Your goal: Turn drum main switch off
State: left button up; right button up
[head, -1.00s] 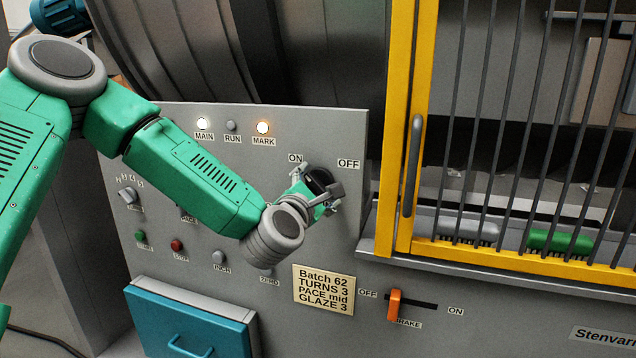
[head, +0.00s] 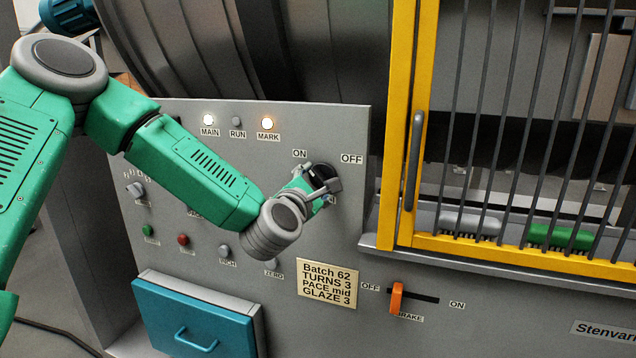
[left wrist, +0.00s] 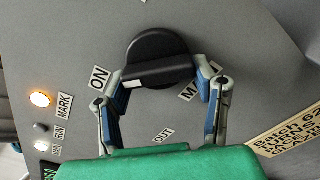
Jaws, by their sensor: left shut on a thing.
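The drum main switch is a black round knob with a raised bar (left wrist: 158,62) on the grey panel. In the head view the knob (head: 321,172) is partly covered by my left gripper (head: 318,184), between the ON and OFF labels. In the left wrist view my left gripper (left wrist: 164,82) has its fingers at the two ends of the bar and is shut on it. A white mark on the bar's end is beside the ON label (left wrist: 100,78). The OFF label (head: 352,159) shows in the head view. The MAIN lamp (head: 208,120) is lit. My right gripper is not in view.
The MARK lamp (head: 267,123) is lit and the RUN lamp (head: 237,122) is dark. Below are small buttons, a batch note (head: 327,284), an orange brake lever (head: 396,298) at its OFF end and a blue drawer (head: 195,320). A yellow barred guard (head: 402,130) stands to the right.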

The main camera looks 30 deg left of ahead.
pick_arm(q)
jog(key=shift+r+m, duration=0.15)
jog(key=shift+m, duration=0.15)
jog(key=m+b, duration=0.1)
jog(key=m, duration=0.2)
jog(key=shift+d+r+m, duration=0.1)
jog(key=shift+r+m, duration=0.05)
jog(key=shift+m, duration=0.25)
jog(key=m, duration=0.4)
jog(key=shift+m, duration=0.3)
jog(key=m, duration=0.5)
jog(key=shift+d+m+b, duration=0.25)
jog(key=shift+m+b, duration=0.05)
jog(key=shift+b, duration=0.05)
jog(key=shift+m, duration=1.6)
jog(key=shift+f, duration=0.2)
